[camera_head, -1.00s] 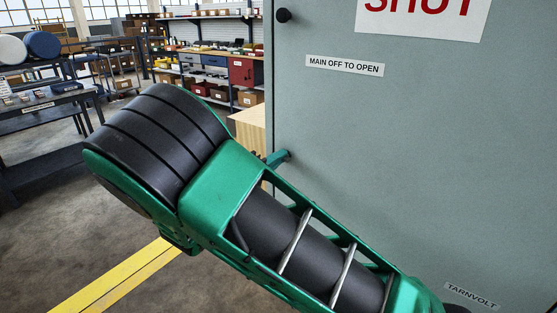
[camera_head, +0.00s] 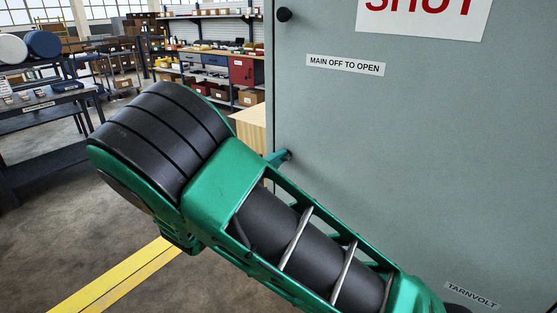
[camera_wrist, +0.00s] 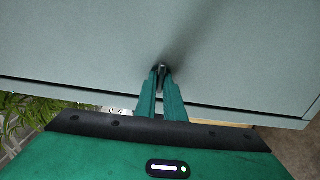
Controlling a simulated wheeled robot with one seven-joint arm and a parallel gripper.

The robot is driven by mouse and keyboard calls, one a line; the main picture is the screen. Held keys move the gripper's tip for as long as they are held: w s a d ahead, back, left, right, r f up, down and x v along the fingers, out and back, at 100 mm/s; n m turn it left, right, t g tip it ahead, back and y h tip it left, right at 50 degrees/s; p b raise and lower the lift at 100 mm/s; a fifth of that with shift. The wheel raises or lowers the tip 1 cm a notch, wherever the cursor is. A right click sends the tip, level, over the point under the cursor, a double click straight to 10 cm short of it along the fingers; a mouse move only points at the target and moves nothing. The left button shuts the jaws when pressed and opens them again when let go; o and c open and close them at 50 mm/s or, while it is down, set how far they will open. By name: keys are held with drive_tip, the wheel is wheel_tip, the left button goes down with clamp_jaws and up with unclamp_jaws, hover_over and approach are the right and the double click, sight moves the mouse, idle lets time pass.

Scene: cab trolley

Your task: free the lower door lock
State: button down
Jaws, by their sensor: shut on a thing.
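The grey-green cabinet door (camera_head: 430,170) fills the right of the head view and also the top of the wrist view (camera_wrist: 80,50). A black round knob (camera_head: 284,15) sits near its upper left edge. In the wrist view, my gripper (camera_wrist: 162,70) has its two teal fingers closed together on a small dark and metallic piece, the lower door lock (camera_wrist: 161,68), at the door face near its edge. In the head view, a teal fingertip (camera_head: 284,156) shows at the door's left edge, below the knob. The lower lock is hidden there, and my arm covers much of the lower middle.
The door carries a "MAIN OFF TO OPEN" label (camera_head: 345,65), a "SHUT" sign (camera_head: 424,18) and a "TARNVOLT" plate (camera_head: 472,295). A yellow floor line (camera_head: 110,277) runs at lower left. Workbenches and shelves stand at the back left, with open floor before them.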

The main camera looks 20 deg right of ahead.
drive_tip(key=c, duration=1.9)
unclamp_jaws()
drive_tip(key=shift+w+a+f, duration=0.1)
drive_tip(key=shift+a+f, duration=0.05)
drive_tip(key=shift+o, duration=0.2)
drive_tip(key=v, duration=1)
drive_tip(key=shift+s+a, duration=0.2)
drive_tip(key=shift+a, duration=0.05)
drive_tip(key=s+d+f+m+g+y, duration=0.2)
drive_tip(key=s+d+f+g+y, duration=0.5)
drive_tip(key=s+d+f+g, duration=0.3)
drive_tip(key=s+d+r+m+g+y, duration=0.1)
drive_tip(key=s+d+r+m+y, duration=0.15)
drive_tip(key=s+d, duration=0.35)
drive_tip(key=s+d+r+m+g+y, duration=0.1)
drive_tip(key=s+d+r+m+y, duration=0.1)
drive_tip(key=s+d+m, duration=0.4)
drive_tip(key=s+d+r+m+y, duration=0.1)
drive_tip(key=s+d, duration=0.1)
drive_tip(key=s, duration=0.4)
drive_tip(key=s+d+r+m+t+y, duration=0.1)
drive_tip(key=s+d+r+m+y, duration=0.1)
drive_tip(key=s, duration=0.3)
drive_tip(key=shift+s+d, duration=0.4)
drive_tip(key=shift+d, duration=0.15)
